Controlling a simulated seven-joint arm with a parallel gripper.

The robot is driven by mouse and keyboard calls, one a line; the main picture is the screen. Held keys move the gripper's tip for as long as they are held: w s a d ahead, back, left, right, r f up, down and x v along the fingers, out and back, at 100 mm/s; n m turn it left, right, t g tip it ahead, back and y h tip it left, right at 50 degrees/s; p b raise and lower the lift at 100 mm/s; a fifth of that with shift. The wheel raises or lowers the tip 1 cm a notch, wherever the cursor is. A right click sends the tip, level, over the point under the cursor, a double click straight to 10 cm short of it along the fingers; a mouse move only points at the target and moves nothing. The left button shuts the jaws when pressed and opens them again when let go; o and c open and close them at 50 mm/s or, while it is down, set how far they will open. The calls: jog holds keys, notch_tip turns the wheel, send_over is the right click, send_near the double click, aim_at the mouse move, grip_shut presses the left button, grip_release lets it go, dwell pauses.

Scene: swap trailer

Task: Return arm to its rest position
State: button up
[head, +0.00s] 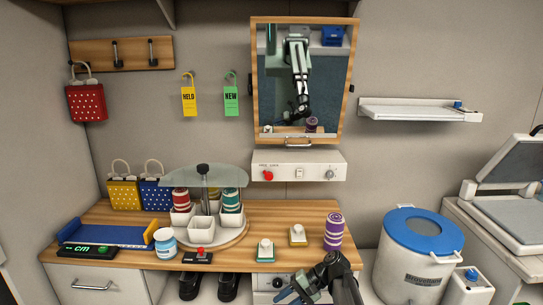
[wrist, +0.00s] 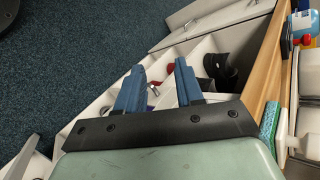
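My gripper (head: 288,293) is low in the head view, in front of the wooden counter's front edge and below the counter top. In the wrist view its two blue fingers (wrist: 160,68) stand apart with nothing held between them, so it is open and empty. It points down toward the floor and the shelf openings under the counter. My dark arm link shows beside it in the head view, at the lower right of the counter. The mirror (head: 304,85) also shows a reflection of my arm.
A white bin with a blue lid (head: 422,230) stands at right. Dark shoes (wrist: 220,70) sit in the cubbies. Carpet (wrist: 70,60) is clear.

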jog(key=s+d+f+g+h, duration=0.1)
jog(key=s+f, duration=0.4)
jog(key=f, duration=0.3)
jog(key=s+d+f+h, duration=0.2)
jog(key=s+f, duration=0.2)
jog(key=f, duration=0.3)
jog(key=s+d+f+n+g+h, duration=0.1)
jog(key=s+d+f+h, duration=0.2)
jog(key=s+f, duration=0.8)
jog(key=s+d+f+n+g+h, duration=0.2)
jog(key=s+d+f+h, duration=0.2)
jog(key=s+f, duration=0.7)
jog(key=s+d, duration=0.2)
jog(key=s, duration=0.6)
jog(key=shift+d+g, duration=0.3)
jog(key=shift+o, duration=0.4)
jog(key=shift+r, duration=0.1)
